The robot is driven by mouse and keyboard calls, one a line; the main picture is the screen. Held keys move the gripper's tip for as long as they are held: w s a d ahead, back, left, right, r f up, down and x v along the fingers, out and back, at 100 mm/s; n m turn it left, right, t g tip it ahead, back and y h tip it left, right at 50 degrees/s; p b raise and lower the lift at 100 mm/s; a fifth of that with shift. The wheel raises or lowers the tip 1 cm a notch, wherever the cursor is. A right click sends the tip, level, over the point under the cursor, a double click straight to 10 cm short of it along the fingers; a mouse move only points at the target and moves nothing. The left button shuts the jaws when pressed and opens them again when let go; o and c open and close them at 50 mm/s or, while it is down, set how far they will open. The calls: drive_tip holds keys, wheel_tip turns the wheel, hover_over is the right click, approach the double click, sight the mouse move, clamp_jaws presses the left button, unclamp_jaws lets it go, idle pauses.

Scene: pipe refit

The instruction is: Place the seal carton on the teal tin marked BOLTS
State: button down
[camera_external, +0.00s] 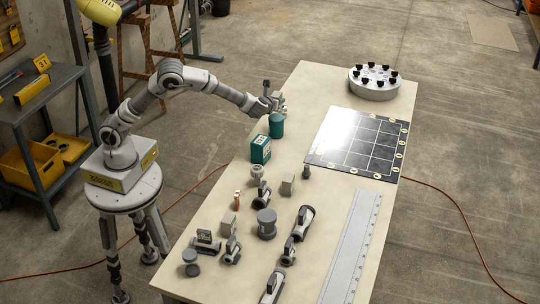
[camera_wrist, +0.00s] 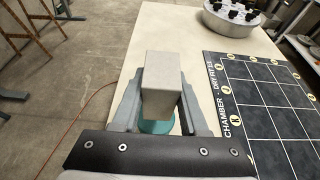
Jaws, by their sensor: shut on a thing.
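A plain grey-beige carton (camera_wrist: 162,72), taken to be the seal carton, is between the two fingers of my gripper (camera_wrist: 158,108) in the wrist view. My gripper is shut on it. In the external view my gripper (camera_external: 273,103) is at the far left part of the table, just above a round teal tin (camera_external: 276,127). The tin also shows in the wrist view (camera_wrist: 157,127), partly hidden behind the carton's lower end. I cannot tell whether carton and tin touch. No BOLTS marking is readable on the tin.
A teal box (camera_external: 261,150) with a white label stands close in front of the tin. Several grey fittings and a grey canister (camera_external: 266,223) fill the near table. A black gridded mat (camera_external: 357,142) lies right, a round knobbed fixture (camera_external: 374,84) behind it.

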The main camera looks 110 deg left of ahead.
drive_tip(key=shift+f+b, duration=0.5)
drive_tip(key=shift+f, duration=1.45)
drive_tip(key=shift+f, duration=0.15)
drive_tip(key=shift+c, duration=2.2)
unclamp_jaws()
drive_tip(key=shift+d+r, duration=0.15)
drive_tip(key=shift+r, duration=0.1)
drive_tip(key=p+v, duration=0.1)
drive_tip(key=v, duration=1)
drive_tip(key=shift+d+p, duration=0.35)
drive_tip(key=shift+p, duration=0.05)
drive_tip(key=shift+r, duration=0.2)
